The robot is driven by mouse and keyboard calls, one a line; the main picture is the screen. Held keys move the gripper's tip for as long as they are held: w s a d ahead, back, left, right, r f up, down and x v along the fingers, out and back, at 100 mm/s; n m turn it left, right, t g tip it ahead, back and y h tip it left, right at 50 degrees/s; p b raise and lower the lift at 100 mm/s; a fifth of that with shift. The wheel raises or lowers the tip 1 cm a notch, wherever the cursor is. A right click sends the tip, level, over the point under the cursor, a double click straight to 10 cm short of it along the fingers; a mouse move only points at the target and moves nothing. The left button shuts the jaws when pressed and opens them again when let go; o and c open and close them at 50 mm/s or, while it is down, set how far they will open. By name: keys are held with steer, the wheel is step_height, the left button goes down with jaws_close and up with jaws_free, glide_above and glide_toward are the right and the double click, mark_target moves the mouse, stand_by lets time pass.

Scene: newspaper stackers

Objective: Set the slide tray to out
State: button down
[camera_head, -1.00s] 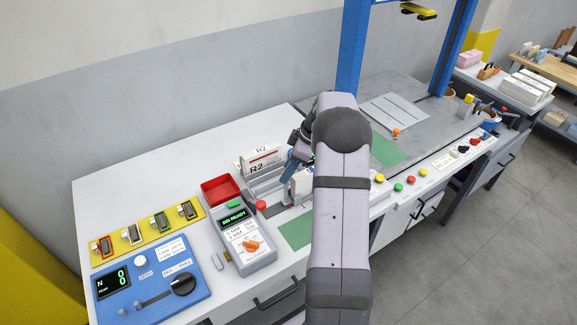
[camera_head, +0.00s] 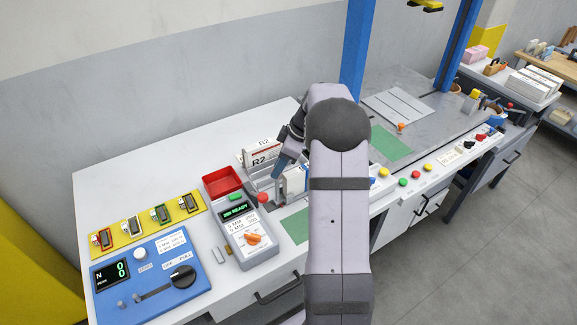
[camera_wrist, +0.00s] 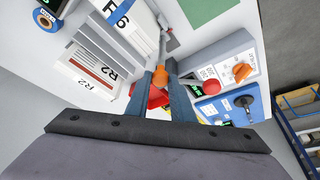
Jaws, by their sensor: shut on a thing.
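A grey rack (camera_head: 262,186) on the white bench holds upright white bundles marked R2 (camera_head: 262,160); an R2 bundle (camera_wrist: 88,76) also shows in the wrist view. My gripper (camera_wrist: 161,82) is shut on an orange knob (camera_wrist: 160,77) at the end of a grey bar (camera_wrist: 163,48), beside the rack. In the head view my gripper (camera_head: 279,176) is low at the rack's right part, and the knob is hidden. My arm covers part of the rack there. I cannot clearly tell the slide tray's edges from the rack.
A red tray (camera_head: 223,192) and a grey control box (camera_head: 243,227) with a red button (camera_head: 263,198) stand close on the left. A blue panel (camera_head: 150,275) is farther left. A green mat (camera_head: 296,226) lies in front. Coloured buttons line the right edge.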

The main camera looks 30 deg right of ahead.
steer(key=shift+a+b, duration=0.7)
steer(key=shift+a, duration=1.25)
steer(key=c, duration=1.6)
jaws_free()
steer(key=shift+a, duration=0.15)
steer(key=shift+o, duration=0.2)
steer(key=shift+d+r, duration=0.1)
steer(key=shift+d, duration=0.1)
steer(key=b+v, duration=0.2)
steer(key=v, duration=0.5)
steer(key=shift+a+r, duration=0.1)
